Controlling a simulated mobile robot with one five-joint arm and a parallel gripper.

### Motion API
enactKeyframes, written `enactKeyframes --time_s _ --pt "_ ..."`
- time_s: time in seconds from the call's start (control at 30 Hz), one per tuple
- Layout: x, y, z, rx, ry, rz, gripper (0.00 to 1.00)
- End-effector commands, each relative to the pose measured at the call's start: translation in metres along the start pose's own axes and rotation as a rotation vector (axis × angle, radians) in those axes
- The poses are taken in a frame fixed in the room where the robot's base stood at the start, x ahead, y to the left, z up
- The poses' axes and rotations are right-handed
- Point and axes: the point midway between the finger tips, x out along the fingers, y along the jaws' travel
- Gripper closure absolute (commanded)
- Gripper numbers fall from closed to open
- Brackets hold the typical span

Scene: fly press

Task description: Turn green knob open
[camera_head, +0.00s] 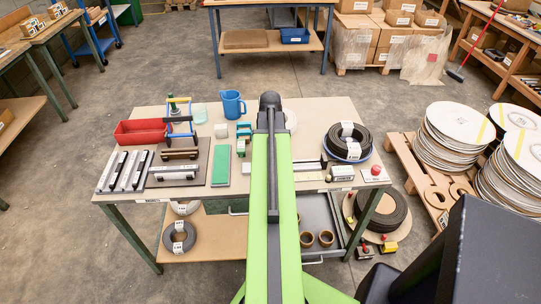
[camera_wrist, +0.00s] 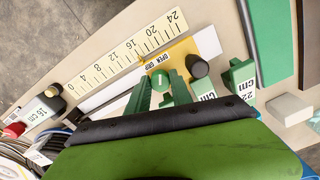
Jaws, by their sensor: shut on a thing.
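In the wrist view, the green knob (camera_wrist: 160,80) stands on a yellow plate (camera_wrist: 183,50) with a label that seems to read "OPEN GRIP". My gripper (camera_wrist: 159,86) has its two green fingers on either side of the knob, shut on it. The knob's top shows between the fingertips; its lower part is hidden. I cannot tell from one frame how far the knob is turned. In the head view, my arm covers the middle of the table (camera_head: 315,110), and the knob and fingers are hidden.
Close by in the wrist view are a black knob (camera_wrist: 197,66), a ruler (camera_wrist: 128,55) and a green labelled block (camera_wrist: 240,75). In the head view, a blue jug (camera_head: 232,104), a red tray (camera_head: 140,132) and a black coil (camera_head: 350,135) stand on the table.

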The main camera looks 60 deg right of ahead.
Motion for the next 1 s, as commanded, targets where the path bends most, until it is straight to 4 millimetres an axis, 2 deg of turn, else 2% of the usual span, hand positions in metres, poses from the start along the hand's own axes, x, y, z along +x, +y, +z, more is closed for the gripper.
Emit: enactKeyframes --time_s 0.43,0.47,0.5,0.83,1.0 --pt "0.0 -0.002 -0.001 0.009 0.003 -0.003 1.0" --pt "0.0 -0.002 -0.001 0.008 0.003 -0.003 0.7" --pt "0.0 -0.002 -0.001 0.008 0.003 -0.003 0.64" --pt "-0.002 -0.001 0.0 0.008 0.001 -0.001 0.64" --pt "-0.017 -0.001 0.0 0.008 0.001 -0.001 0.64"
